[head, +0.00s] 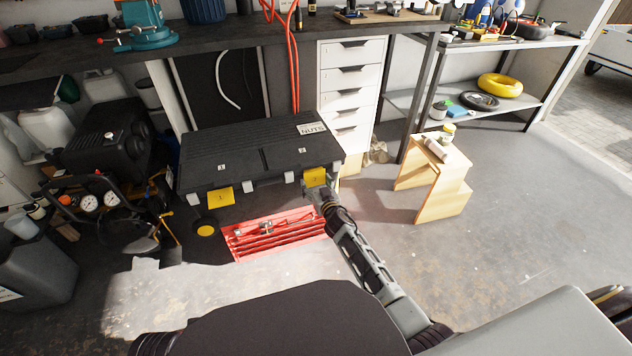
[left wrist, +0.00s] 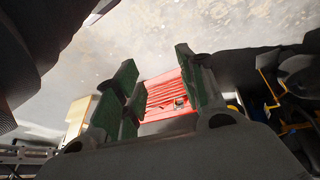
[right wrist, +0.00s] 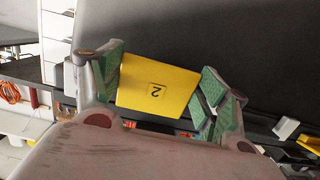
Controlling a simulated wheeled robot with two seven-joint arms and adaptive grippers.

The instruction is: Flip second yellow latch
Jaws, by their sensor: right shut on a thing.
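The second yellow latch (right wrist: 157,84), marked 2, fills the space between the fingers of my right gripper (right wrist: 162,72), which is shut on it. In the head view this latch (head: 316,176) is at the front right of the black toolbox (head: 250,153), with my right gripper (head: 316,192) just below and in front of it. Another yellow latch (head: 220,196) hangs at the toolbox's front left, apart from my grippers. My left gripper (left wrist: 155,62) is open and empty in the left wrist view. It is out of the head view.
A red tray of tools (head: 275,236) is on the floor below the toolbox. A compressor (head: 110,140) stands at the left, white drawers (head: 350,95) behind and a wooden step stool (head: 435,180) at the right.

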